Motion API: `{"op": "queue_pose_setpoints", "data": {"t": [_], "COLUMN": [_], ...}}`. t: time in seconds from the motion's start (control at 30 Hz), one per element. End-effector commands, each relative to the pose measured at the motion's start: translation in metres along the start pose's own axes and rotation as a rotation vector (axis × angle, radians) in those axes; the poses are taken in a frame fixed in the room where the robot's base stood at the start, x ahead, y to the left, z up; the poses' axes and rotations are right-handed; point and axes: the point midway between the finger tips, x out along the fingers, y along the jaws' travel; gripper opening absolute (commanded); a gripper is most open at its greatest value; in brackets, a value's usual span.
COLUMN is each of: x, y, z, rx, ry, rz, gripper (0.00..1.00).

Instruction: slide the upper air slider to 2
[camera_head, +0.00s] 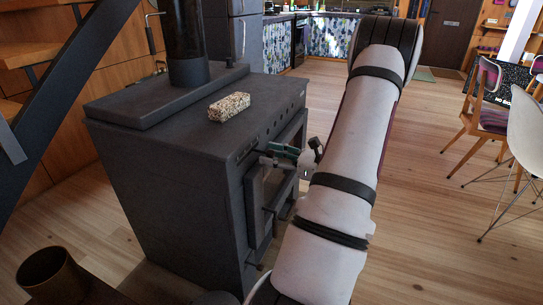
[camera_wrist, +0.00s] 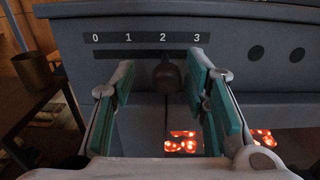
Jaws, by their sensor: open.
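The upper air slider is a dark round knob (camera_wrist: 167,75) on the stove front in the wrist view. It sits below a label strip (camera_wrist: 146,38) marked 0, 1, 2, 3, at about the 2 or a hair to its right. A dark slot (camera_wrist: 122,54) runs under the numbers. My gripper (camera_wrist: 163,62) is open with its teal-padded fingers on either side of the knob, the right finger nearer. I see a gap on both sides. In the head view my gripper (camera_head: 291,153) is at the upper front of the dark stove (camera_head: 172,200); the knob is not distinguishable there.
A speckled brick (camera_head: 229,107) lies on the stove top near the front edge. Glowing embers (camera_wrist: 182,142) show below the slider. Round dark holes (camera_wrist: 256,53) are to its right. A brass pot (camera_head: 47,274) stands at lower left. Chairs (camera_head: 486,110) stand at right; the floor between is clear.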

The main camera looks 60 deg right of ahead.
Motion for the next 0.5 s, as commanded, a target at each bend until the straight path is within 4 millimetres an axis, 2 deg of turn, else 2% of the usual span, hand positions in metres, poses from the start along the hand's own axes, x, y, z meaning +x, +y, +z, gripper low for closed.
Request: {"op": "queue_pose_setpoints", "data": {"t": [0.5], "x": [-0.095], "y": [0.002], "z": [0.0], "rx": [-0.001], "ry": [0.001], "rz": [-0.004], "gripper": [0.42]}}
